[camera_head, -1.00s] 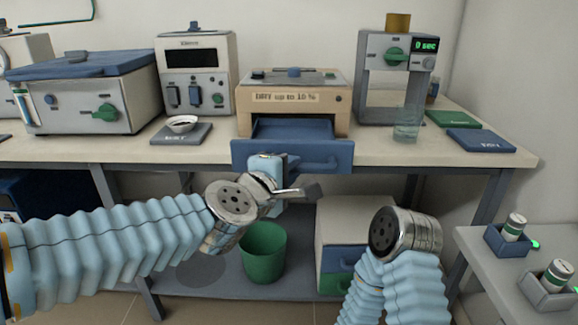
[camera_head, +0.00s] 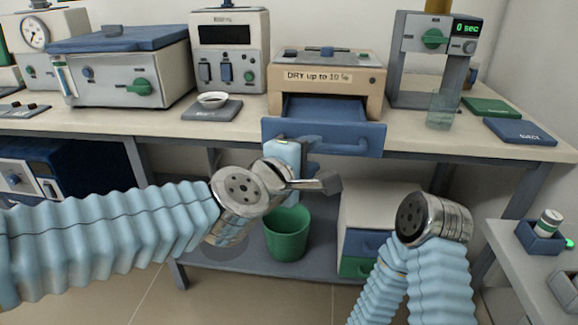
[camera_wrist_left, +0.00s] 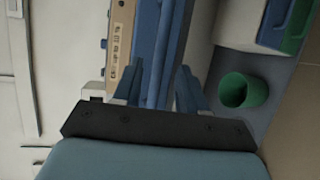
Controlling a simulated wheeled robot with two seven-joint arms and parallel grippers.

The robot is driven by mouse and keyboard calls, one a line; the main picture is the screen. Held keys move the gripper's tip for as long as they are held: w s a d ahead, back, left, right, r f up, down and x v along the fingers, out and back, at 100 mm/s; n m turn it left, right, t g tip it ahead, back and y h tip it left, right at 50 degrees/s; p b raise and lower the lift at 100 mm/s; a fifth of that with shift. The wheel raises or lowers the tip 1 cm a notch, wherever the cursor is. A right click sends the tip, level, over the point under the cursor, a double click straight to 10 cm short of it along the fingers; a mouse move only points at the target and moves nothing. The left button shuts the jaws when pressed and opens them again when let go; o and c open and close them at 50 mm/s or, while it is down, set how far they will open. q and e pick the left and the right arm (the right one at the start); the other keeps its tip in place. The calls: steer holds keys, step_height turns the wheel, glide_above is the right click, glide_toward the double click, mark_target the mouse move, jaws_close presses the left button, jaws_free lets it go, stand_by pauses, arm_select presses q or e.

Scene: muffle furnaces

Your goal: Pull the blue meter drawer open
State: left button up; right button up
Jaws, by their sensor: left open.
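The blue meter drawer (camera_head: 268,132) sticks out from the front of a beige box labelled "DRY up to 10 %" (camera_head: 362,82), and its inside shows behind the front panel. A blue bar handle runs along the front. My left gripper (camera_head: 290,150) is just below and in front of the drawer's left half in the head view. In the left wrist view the left gripper (camera_wrist_left: 158,88) is open, its fingers on either side of the blue handle bar; contact cannot be told. My right arm shows at lower right, but its gripper is not seen.
A green bin (camera_head: 287,235) stands on the lower shelf under the drawer, beside a small cabinet (camera_head: 378,207) with blue and green drawers. A glass beaker (camera_head: 440,110) stands right of the beige box. A side table (camera_head: 535,265) is at right.

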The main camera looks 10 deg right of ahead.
arm_select(q)
steer(key=p+v, duration=0.1)
steer(key=v, duration=0.8)
steer(key=shift+s+a+p, duration=0.2)
steer(key=shift+s+p, duration=0.05)
steer(key=shift+p, duration=0.05)
steer(key=w+a+f+m+g+y, duration=0.1)
steer(key=w+a+f+y, duration=0.15)
steer(key=f, duration=0.75)
steer(key=w+a+f+m+g+y, duration=0.1)
steer(key=w+a+f+m+g, duration=0.15)
steer(key=f, duration=0.75)
steer(key=w+a+f+m+g+y, duration=0.1)
steer(key=w+a+f+y, duration=0.15)
steer(key=f, duration=0.75)
steer(key=s+a+f+m+g, duration=0.2)
steer(key=s+f, duration=0.6)
steer(key=f, duration=0.5)
steer(key=s+a+f+m+g, duration=0.3)
steer(key=s+a+f+g, duration=0.2)
steer(key=f, duration=0.8)
steer(key=s+a, duration=0.1)
steer(key=s, duration=0.2)
steer(key=shift+s+a+f, duration=0.15)
steer(key=shift+a+f, duration=0.15)
steer(key=shift+a, duration=0.05)
